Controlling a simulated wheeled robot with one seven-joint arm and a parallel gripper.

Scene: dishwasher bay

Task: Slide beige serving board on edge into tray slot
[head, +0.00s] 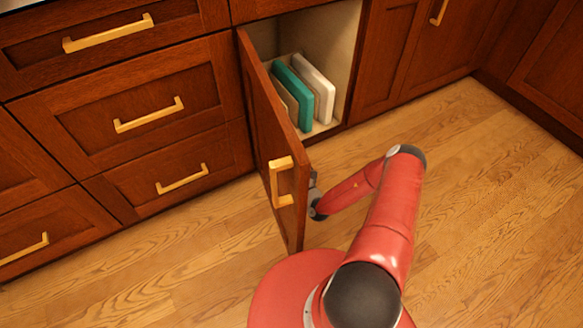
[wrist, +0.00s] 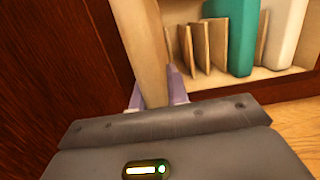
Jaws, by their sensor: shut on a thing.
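The beige serving board (wrist: 146,45) stands on edge in the wrist view, running up out of the top of the picture. My gripper (wrist: 156,82) is shut on its lower near part, with a pale purple finger on each side. The slot tray (wrist: 275,74) is inside the open cabinet, beyond and to the right of the held board. Thin upright dividers (wrist: 203,45) form its slots; the left ones look empty. In the head view the cabinet door hides the held board and my fingers.
A teal board (head: 293,95) and a white board (head: 318,86) stand in the tray's right part; the teal one also shows in the wrist view (wrist: 240,30). The open cabinet door (head: 268,130) is close on the left of my gripper. Wood floor (head: 480,200) is clear at right.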

